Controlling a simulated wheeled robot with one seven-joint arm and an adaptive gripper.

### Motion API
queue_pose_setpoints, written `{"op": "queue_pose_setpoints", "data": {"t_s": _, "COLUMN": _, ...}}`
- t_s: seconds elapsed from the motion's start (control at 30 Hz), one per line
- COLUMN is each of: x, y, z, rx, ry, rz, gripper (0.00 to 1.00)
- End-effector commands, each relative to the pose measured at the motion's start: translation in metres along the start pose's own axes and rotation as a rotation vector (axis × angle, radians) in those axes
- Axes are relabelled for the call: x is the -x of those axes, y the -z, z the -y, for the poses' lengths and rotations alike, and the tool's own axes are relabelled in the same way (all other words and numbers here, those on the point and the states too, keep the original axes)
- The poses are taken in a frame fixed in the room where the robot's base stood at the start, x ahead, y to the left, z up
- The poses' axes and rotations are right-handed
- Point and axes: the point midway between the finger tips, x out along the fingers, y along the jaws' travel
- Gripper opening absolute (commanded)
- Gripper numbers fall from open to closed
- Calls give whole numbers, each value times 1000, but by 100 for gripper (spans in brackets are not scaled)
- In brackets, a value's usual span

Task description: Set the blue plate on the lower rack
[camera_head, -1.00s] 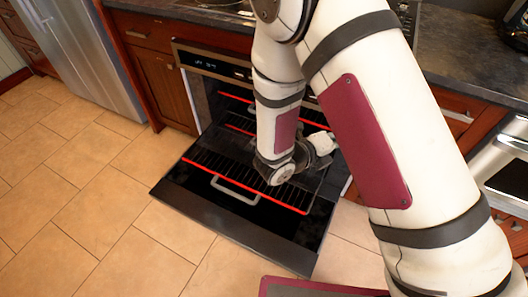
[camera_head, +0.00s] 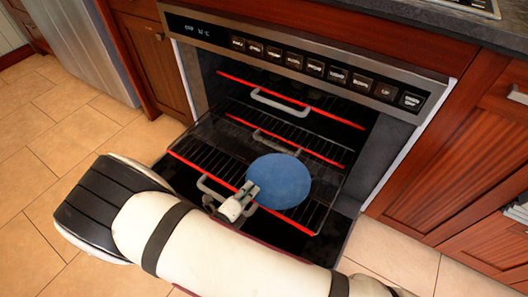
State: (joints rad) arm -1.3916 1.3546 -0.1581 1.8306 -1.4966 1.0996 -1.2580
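The blue plate (camera_head: 279,181) is a flat round disc over the right part of the pulled-out lower rack (camera_head: 196,152), which has a red front edge and a grey handle. My gripper (camera_head: 249,190) is at the plate's left rim. Its fingers overlap the rim and look closed on it, though the far finger is hidden. The plate looks nearly level, close above or touching the rack's bars; I cannot tell which. My arm crosses the foreground and hides part of the open door.
Higher racks with red edges and grey handles (camera_head: 280,102) sit inside the oven, behind the plate. The control panel (camera_head: 300,62) is above. Wooden cabinets (camera_head: 455,165) flank the oven. Tiled floor (camera_head: 45,150) is open at left.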

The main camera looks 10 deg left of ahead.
Motion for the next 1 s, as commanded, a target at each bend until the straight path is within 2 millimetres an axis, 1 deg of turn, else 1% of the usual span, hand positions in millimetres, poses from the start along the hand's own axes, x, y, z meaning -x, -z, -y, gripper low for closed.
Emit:
{"op": "queue_pose_setpoints", "data": {"t_s": 0.03, "x": 1, "y": -1, "z": -7, "rx": 2, "ry": 0, "rz": 10, "gripper": 0}}
{"op": "queue_pose_setpoints", "data": {"t_s": 0.17, "x": -2, "y": -10, "z": -14, "rx": 0, "ry": -1, "rz": 16, "gripper": 0}}
{"op": "queue_pose_setpoints", "data": {"t_s": 0.27, "x": -12, "y": -27, "z": -18, "rx": -3, "ry": -1, "rz": 16, "gripper": 0}}
{"op": "queue_pose_setpoints", "data": {"t_s": 0.6, "x": -52, "y": -97, "z": -34, "rx": -3, "ry": -1, "rz": 15, "gripper": 0}}
{"op": "queue_pose_setpoints", "data": {"t_s": 0.73, "x": -65, "y": -120, "z": -39, "rx": -1, "ry": -1, "rz": 15, "gripper": 0}}
{"op": "queue_pose_setpoints", "data": {"t_s": 0.83, "x": -71, "y": -132, "z": -41, "rx": 0, "ry": -1, "rz": 15, "gripper": 0}}
{"op": "queue_pose_setpoints", "data": {"t_s": 1.0, "x": -74, "y": -139, "z": -42, "rx": 4, "ry": -1, "rz": 15, "gripper": 0}}
